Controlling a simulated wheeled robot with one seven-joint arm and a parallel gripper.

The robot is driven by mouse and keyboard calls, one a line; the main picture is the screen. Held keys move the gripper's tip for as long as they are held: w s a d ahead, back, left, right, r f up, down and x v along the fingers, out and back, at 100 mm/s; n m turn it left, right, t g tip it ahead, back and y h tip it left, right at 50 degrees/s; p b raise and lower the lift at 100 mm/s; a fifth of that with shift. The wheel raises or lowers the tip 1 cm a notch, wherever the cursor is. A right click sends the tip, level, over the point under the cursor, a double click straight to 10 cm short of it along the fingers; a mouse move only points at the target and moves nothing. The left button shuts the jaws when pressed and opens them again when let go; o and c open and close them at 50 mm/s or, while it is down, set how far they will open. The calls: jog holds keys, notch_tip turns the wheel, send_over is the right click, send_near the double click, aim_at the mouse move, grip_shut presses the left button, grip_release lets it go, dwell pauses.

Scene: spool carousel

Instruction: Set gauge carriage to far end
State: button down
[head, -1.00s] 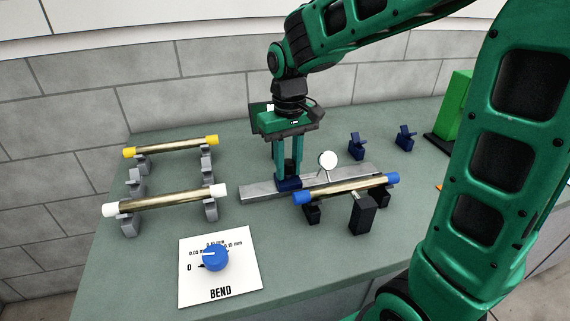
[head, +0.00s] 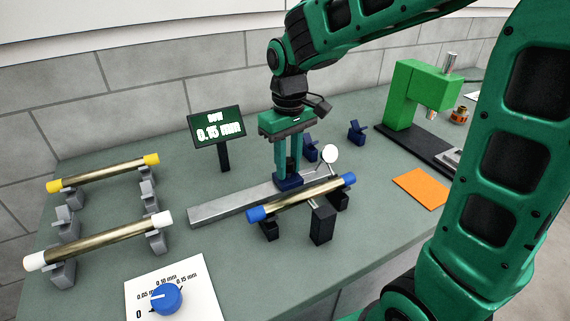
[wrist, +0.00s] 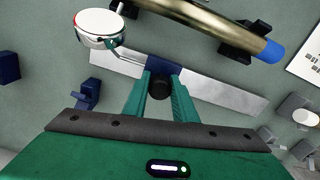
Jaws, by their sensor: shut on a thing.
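The gauge carriage (head: 289,184) is a small dark blue block on a long grey rail (head: 222,208). My gripper (head: 288,174) points down and is shut on the carriage. The wrist view also shows the carriage (wrist: 163,65) between my fingertips (wrist: 160,80). The carriage stands past the rail's middle, towards its right end in the head view; bare rail (wrist: 225,92) shows on both sides in the wrist view. A round white dial gauge (head: 330,154) on a thin arm joins the carriage. A brass rod with blue ends (head: 302,197) lies on dark supports in front of the rail.
Two more brass rods, yellow-ended (head: 105,172) and white-ended (head: 100,240), lie on grey stands at left. A display (head: 217,131) reads 0.15 mm. A blue knob (head: 166,299) sits on a white panel. A green press (head: 415,95) and orange sheet (head: 420,188) are at right.

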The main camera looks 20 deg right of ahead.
aim_at(289, 159)
jog(key=shift+w+r, duration=0.1)
jog(key=c, duration=1.5)
grip_release()
jog(key=shift+o, duration=0.2)
notch_tip(289, 159, up, 11)
jog(key=shift+f, duration=0.2)
jog(key=shift+d, duration=0.15)
jog(key=s+d+f+m, duration=0.1)
jog(key=s+d, duration=0.1)
jog(key=d, duration=0.2)
jog(key=s+d+f+m, duration=0.1)
jog(key=s+d+m, duration=0.1)
jog(key=s+d, duration=0.1)
jog(key=s+d+f+m, duration=0.1)
jog(key=s+d, duration=0.2)
jog(key=d, duration=0.1)
jog(key=shift+s+d+f, duration=0.25)
jog(key=shift+d+f, duration=0.15)
jog(key=s+d+f+m, duration=0.2)
jog(key=s, duration=0.3)
jog(key=s+d+f+m, duration=0.2)
jog(key=s+d+f, duration=0.1)
jog(key=s, duration=0.2)
jog(key=s+d+f+m, duration=0.2)
jog(key=s, duration=0.2)
jog(key=shift+s+d+f, duration=0.2)
jog(key=shift+s+d, duration=0.15)
jog(key=shift+s, duration=0.05)
